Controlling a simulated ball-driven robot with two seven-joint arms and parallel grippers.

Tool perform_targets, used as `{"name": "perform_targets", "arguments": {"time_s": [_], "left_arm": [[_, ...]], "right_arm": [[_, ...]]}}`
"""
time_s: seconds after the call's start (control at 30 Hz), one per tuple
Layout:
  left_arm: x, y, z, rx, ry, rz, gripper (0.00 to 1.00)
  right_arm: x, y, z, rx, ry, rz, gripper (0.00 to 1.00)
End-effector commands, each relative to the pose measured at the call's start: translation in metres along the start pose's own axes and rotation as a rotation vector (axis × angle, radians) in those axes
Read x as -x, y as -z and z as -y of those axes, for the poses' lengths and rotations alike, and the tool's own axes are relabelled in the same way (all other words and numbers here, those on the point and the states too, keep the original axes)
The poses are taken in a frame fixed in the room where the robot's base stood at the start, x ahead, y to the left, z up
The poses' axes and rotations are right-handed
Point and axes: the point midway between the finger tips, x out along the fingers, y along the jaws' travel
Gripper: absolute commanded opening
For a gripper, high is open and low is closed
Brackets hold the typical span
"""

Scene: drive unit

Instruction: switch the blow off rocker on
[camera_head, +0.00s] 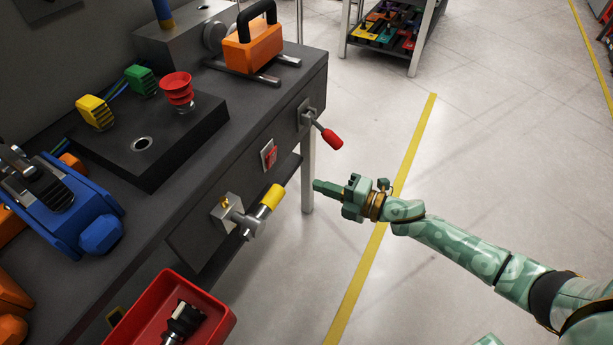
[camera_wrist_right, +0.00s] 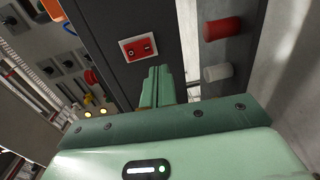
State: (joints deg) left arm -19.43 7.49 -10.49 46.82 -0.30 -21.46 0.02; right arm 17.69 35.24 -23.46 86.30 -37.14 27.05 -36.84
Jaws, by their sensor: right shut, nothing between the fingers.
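The blow off rocker (camera_head: 269,155) is a small red switch on a pale plate, set in the dark front face of the bench. It also shows in the right wrist view (camera_wrist_right: 138,47), just beyond the fingertips; its rocker position is too small to tell. My right gripper (camera_head: 318,186) is green, shut and empty. In the head view it is to the right of the rocker and a little lower, pointing left toward the bench front, apart from it. The shut fingers also show in the right wrist view (camera_wrist_right: 156,78). My left gripper is not in view.
A red-handled lever (camera_head: 329,137) sticks out right of the rocker, and a yellow-handled valve (camera_head: 262,206) sticks out to its lower left. A red bin (camera_head: 215,322) stands lower left. The floor right of the bench, with a yellow line (camera_head: 410,150), is clear.

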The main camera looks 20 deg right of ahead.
Motion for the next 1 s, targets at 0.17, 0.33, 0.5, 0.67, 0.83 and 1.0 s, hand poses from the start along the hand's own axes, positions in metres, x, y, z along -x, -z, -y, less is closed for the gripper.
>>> {"name": "perform_targets", "arguments": {"time_s": [0.17, 0.33, 0.5, 0.67, 0.83, 1.0], "left_arm": [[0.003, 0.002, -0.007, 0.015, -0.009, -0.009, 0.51], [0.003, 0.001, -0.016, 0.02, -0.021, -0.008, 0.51], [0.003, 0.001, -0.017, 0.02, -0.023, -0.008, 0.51], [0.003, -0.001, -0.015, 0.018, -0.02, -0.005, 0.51], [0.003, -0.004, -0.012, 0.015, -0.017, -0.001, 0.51], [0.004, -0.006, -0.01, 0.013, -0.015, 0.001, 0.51]], "right_arm": [[0.025, 0.0, 0.005, -0.001, 0.001, 0.0, 0.0], [0.033, 0.0, 0.008, 0.0, 0.0, 0.0, 0.0], [0.034, 0.0, 0.008, 0.0, 0.0, 0.0, 0.0], [0.034, 0.0, 0.008, 0.0, 0.0, 0.0, 0.0], [0.033, 0.0, 0.008, 0.0, 0.0, 0.0, 0.0], [0.037, -0.017, 0.023, -0.107, 0.052, 0.084, 0.0]]}}
